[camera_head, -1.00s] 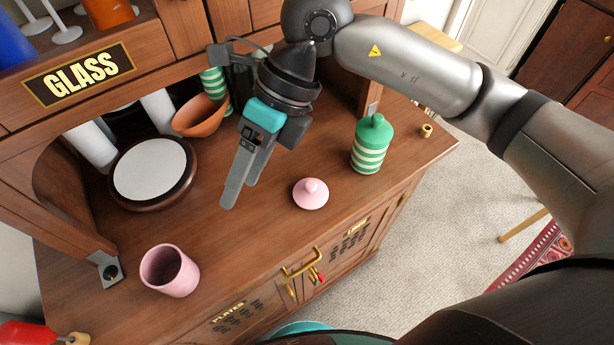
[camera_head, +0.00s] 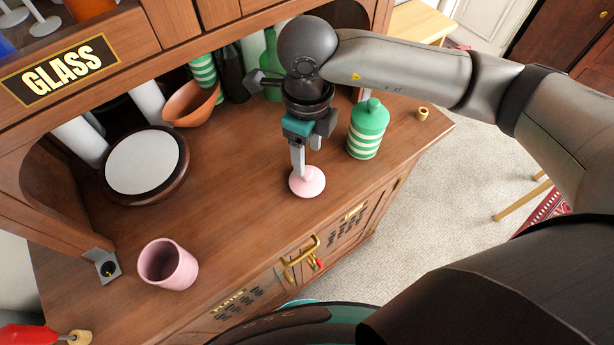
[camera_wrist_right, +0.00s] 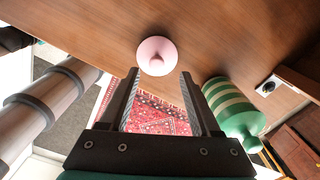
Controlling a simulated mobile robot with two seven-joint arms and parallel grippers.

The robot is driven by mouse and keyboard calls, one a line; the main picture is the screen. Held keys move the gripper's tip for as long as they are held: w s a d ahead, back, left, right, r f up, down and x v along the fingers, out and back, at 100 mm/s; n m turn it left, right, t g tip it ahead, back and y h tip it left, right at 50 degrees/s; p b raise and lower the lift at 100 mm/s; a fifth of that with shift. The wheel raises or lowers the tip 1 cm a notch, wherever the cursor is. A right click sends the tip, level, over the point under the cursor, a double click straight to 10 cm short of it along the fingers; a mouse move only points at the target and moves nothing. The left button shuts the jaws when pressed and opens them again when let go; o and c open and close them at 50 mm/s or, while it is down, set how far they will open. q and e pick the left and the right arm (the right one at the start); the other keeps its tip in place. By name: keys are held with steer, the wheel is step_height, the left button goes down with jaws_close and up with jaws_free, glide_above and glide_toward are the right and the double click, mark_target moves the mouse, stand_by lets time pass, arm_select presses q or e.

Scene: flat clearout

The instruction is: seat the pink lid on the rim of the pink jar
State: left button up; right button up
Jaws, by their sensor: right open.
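The pink lid (camera_head: 308,183) lies knob up on the wooden counter, left of the green striped jar. It also shows in the right wrist view (camera_wrist_right: 157,57), just beyond the fingertips and between their lines. My right gripper (camera_head: 298,172) is above the lid, pointing down, and its fingers overlap the lid's far side in the head view. In the right wrist view the fingers (camera_wrist_right: 158,75) are apart with nothing between them. The pink jar (camera_head: 168,265) stands upright and open-topped near the counter's front left. My left gripper is not in view.
A green striped lidded jar (camera_head: 367,130) stands close right of my right gripper. A round white-topped stand (camera_head: 143,164) and an orange bowl (camera_head: 193,106) are at the back left. A small brass ring (camera_head: 422,113) lies near the right edge. The counter between lid and pink jar is clear.

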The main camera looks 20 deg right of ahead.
mark_target(308, 172)
steer(key=f, duration=0.5)
steer(key=shift+s+f, duration=0.25)
steer(key=shift+f, duration=0.05)
jaws_close()
stand_by(0.4)
